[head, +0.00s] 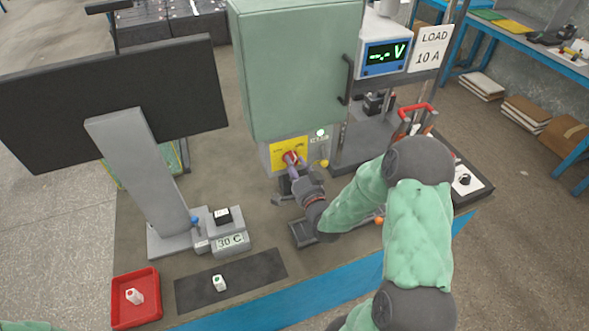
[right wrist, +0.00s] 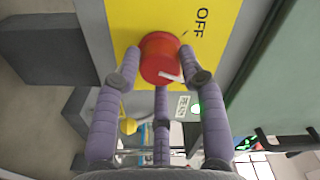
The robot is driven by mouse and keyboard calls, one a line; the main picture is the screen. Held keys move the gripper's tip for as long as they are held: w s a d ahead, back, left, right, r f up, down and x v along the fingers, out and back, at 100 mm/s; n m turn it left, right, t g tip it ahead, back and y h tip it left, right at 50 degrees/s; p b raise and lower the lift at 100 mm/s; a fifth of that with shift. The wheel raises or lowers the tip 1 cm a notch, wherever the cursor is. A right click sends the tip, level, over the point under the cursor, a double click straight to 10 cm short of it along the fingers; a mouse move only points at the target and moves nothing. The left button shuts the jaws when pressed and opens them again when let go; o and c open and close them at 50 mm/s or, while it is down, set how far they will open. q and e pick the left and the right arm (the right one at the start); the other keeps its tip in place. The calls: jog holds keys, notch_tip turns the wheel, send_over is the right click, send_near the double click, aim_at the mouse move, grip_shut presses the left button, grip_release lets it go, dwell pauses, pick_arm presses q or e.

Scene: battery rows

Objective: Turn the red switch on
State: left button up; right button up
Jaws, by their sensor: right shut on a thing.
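The word OFF is printed on the yellow plate (right wrist: 203,15) to the upper right of the knob. My right gripper (head: 294,166) is at the knob, its purple fingers (right wrist: 162,77) shut around it. The ON lettering cannot be made out. My left gripper is out of view.
The cabinet (head: 295,70) rises above the switch, with a dark handle at its right. A meter (head: 385,57) and a LOAD 10 A sign (head: 430,47) are to its right. A monitor (head: 110,100), a 30 C device (head: 230,242) and a red tray (head: 136,315) are left.

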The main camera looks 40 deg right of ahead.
jog(key=shift+d+r+m+b, duration=0.2)
jog(key=shift+m+b, duration=0.25)
jog(key=shift+m, duration=0.7)
jog(key=shift+d+r+m+b, duration=0.2)
jog(key=shift+m+b, duration=0.2)
jog(key=shift+m, duration=0.75)
jog(key=o, duration=1.1)
jog(key=shift+o, duration=0.2)
jog(key=shift+f, duration=0.2)
jog(key=shift+a+f, duration=0.1)
jog(key=shift+a, duration=0.05)
jog(key=shift+s, duration=0.15)
jog(key=v, duration=1.1)
jog(key=shift+s+a, duration=0.2)
jog(key=shift+s, duration=0.15)
